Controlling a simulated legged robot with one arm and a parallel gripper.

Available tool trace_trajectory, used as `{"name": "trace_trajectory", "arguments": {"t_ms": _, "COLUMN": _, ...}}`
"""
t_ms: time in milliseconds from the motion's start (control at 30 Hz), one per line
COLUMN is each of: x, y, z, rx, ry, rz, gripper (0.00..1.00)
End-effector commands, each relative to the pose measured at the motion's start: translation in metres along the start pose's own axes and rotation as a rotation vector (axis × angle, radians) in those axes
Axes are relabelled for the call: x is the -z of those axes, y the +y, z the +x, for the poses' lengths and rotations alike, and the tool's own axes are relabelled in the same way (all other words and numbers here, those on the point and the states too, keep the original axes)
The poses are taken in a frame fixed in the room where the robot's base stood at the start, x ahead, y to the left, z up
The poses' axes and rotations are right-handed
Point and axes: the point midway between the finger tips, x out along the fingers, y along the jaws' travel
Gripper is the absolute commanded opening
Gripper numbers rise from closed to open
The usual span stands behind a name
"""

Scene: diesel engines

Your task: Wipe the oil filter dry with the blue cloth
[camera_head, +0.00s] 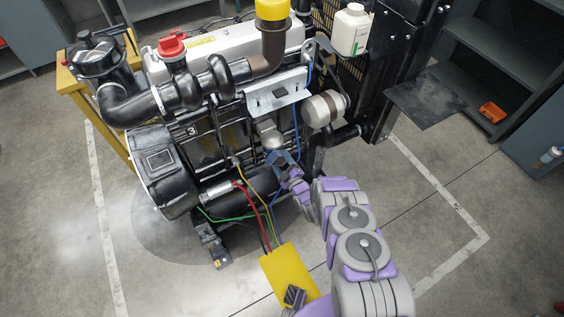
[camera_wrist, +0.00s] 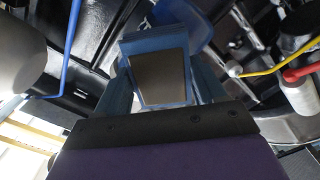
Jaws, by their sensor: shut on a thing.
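My gripper (camera_head: 287,170) reaches in low at the front of the engine, its jaws shut on a blue piece that looks like the cloth (camera_head: 280,157). In the wrist view, blue material (camera_wrist: 192,22) shows beyond the jaws (camera_wrist: 160,75), and much of it is hidden behind them. A pale rounded canister (camera_head: 268,132), possibly the oil filter, sits just above and left of my gripper. A pale cylinder (camera_wrist: 20,55) shows at the left edge of the wrist view. I cannot tell whether the cloth touches the canister.
Blue, yellow, green and red wires run close by; a yellow wire (camera_wrist: 282,62) and a red-sleeved part (camera_wrist: 300,75) show in the wrist view. A white bottle (camera_head: 351,30) stands on top at the right. Floor at the right is clear.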

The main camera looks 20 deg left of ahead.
Motion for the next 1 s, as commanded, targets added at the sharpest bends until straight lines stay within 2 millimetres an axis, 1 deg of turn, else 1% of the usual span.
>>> {"name": "trace_trajectory", "arguments": {"t_ms": 33, "x": 0.006, "y": 0.006, "z": 0.003, "rx": -0.005, "ry": 0.009, "rz": -0.002, "gripper": 0.41}}
{"name": "trace_trajectory", "arguments": {"t_ms": 100, "x": 0.008, "y": 0.008, "z": 0.003, "rx": -0.006, "ry": 0.009, "rz": -0.002, "gripper": 0.41}}
{"name": "trace_trajectory", "arguments": {"t_ms": 367, "x": 0.012, "y": 0.014, "z": 0.003, "rx": -0.009, "ry": 0.010, "rz": -0.003, "gripper": 0.41}}
{"name": "trace_trajectory", "arguments": {"t_ms": 567, "x": 0.007, "y": 0.009, "z": 0.004, "rx": -0.010, "ry": 0.009, "rz": -0.004, "gripper": 0.41}}
{"name": "trace_trajectory", "arguments": {"t_ms": 800, "x": -0.003, "y": -0.001, "z": 0.003, "rx": -0.006, "ry": 0.005, "rz": -0.002, "gripper": 0.41}}
{"name": "trace_trajectory", "arguments": {"t_ms": 1000, "x": -0.005, "y": -0.006, "z": 0.003, "rx": -0.003, "ry": 0.005, "rz": -0.001, "gripper": 0.41}}
